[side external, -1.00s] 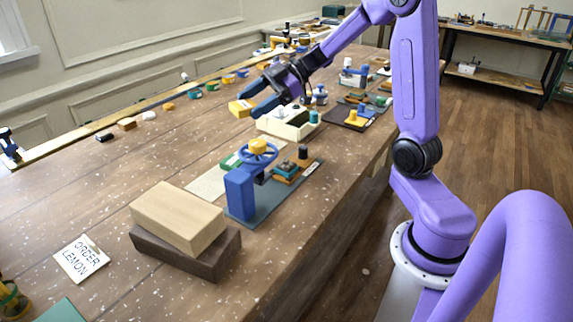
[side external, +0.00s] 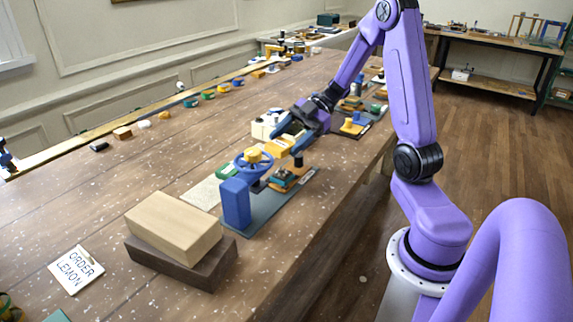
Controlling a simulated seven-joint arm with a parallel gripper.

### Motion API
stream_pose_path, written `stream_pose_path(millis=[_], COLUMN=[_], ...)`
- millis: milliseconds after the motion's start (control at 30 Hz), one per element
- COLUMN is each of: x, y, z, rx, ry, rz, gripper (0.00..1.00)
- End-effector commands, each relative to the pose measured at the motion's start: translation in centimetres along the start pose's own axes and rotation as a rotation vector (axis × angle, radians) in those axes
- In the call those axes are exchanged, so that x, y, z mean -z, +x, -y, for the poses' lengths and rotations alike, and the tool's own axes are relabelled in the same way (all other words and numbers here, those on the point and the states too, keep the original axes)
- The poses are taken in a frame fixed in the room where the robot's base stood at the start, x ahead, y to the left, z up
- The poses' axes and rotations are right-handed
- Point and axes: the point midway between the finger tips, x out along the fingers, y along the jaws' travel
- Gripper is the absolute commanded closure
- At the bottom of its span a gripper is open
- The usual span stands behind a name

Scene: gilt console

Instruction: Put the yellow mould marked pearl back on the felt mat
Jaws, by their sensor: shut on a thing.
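My gripper (side external: 283,139) is shut on a yellow mould (side external: 277,146) and holds it above the table, just behind the blue press with its handwheel (side external: 253,163). The mould's marking is too small to read. Which surface is the felt mat is not certain. A pale beige mat (side external: 203,193) lies left of the press, partly hidden by it. A dark mat (side external: 352,130) with a yellow and blue piece on it lies farther back, right of my gripper.
The press stands on a blue-grey base (side external: 262,212) with small coloured parts. A cream box (side external: 262,128) is close behind my gripper. Stacked wood blocks (side external: 175,227) and an "ORDER LEMON" card (side external: 75,270) are in front.

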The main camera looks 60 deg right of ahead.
Motion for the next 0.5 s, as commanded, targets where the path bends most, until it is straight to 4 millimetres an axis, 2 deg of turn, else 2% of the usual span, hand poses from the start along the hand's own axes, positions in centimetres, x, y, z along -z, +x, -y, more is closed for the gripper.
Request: stream_pose_path(millis=[100,333,500], x=[-1.5,-2.8,-4.6], y=[0.8,1.5,2.4], z=[0.5,0.8,1.3], rx=[0.000,0.000,0.000], ry=[0.004,0.001,0.003], rz=[-0.002,-0.001,-0.001], gripper=[0.86,0.86,0.86])
